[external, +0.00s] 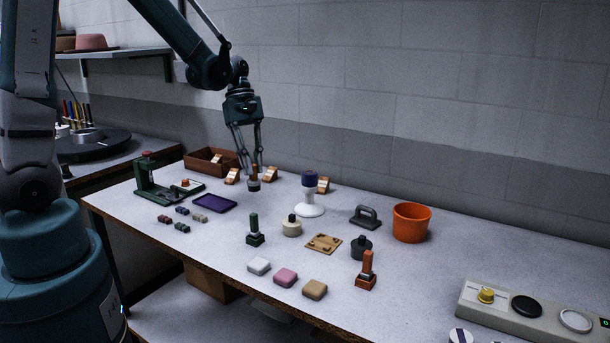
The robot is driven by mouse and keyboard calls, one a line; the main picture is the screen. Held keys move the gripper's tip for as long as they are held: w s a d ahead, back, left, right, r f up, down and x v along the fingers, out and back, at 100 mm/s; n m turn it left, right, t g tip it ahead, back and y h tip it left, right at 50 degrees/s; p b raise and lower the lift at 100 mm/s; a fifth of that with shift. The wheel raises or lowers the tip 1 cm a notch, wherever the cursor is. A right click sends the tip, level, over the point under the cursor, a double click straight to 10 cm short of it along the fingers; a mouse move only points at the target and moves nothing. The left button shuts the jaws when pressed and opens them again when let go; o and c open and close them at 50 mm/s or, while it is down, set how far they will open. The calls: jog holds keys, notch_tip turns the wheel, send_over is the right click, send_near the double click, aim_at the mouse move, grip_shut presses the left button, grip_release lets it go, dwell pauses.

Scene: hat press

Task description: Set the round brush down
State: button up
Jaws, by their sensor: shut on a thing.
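My gripper (256,163) points down over the back left of the table. It is shut on the round brush (254,184), gripping its brown handle. The brush is upright, with its dark head at the bottom. The head is at or just above the tabletop; I cannot tell whether it touches.
A brown wooden box (198,163) stands left of the brush, with small wooden stands on both sides, one close behind it (270,174). A purple tray (215,203) lies in front left. A white stand with a dark blue top (309,209) is to the right. An orange bucket (411,222) stands farther right.

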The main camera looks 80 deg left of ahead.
jog(key=s+d+f+m+g, duration=0.1)
jog(key=s+d+m, duration=0.2)
jog(key=s+d, duration=0.9)
jog(key=shift+s+d+f+b, duration=0.25)
jog(key=shift+d+b, duration=0.1)
jog(key=shift+d, duration=0.2)
jog(key=shift+f+b, duration=0.5)
jog(key=shift+f, duration=2.4)
jog(key=shift+f, duration=0.1)
jog(key=shift+f+b, duration=0.4)
jog(key=shift+f, duration=1.55)
jog(key=shift+f, duration=0.2)
jog(key=o, duration=0.9)
jog(key=shift+r, duration=0.25)
